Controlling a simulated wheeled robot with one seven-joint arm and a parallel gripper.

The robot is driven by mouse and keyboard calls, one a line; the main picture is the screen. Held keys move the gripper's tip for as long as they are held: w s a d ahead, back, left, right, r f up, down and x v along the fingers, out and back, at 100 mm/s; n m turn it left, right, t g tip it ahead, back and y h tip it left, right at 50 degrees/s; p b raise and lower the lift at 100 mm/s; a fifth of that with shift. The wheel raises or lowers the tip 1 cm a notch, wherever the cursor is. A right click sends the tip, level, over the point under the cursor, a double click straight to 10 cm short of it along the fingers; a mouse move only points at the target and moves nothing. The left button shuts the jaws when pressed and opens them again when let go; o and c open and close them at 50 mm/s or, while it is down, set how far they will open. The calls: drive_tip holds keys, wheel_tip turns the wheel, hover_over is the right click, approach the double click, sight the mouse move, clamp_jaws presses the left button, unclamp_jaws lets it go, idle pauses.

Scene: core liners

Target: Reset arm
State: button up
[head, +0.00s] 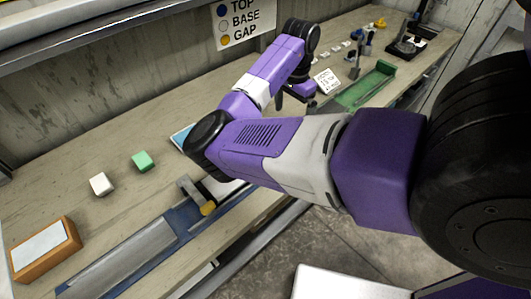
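My arm reaches in from the right of the head view, bends at a black elbow near the left middle, and runs back up to a black wrist above the bench. My gripper (296,100) hangs below that wrist, over the bench. Dark finger parts show beneath it, partly hidden by my own forearm. The opening between them is too small to read, and I see nothing clearly held.
The wooden bench (60,200) carries a blue tray (165,240), a white block (101,184), a green block (143,161), an orange box (45,250) and a green tray (365,88). A small sign (327,80) stands near my gripper. Floor (350,250) shows in front.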

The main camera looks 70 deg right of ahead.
drive_tip(key=shift+r, duration=0.65)
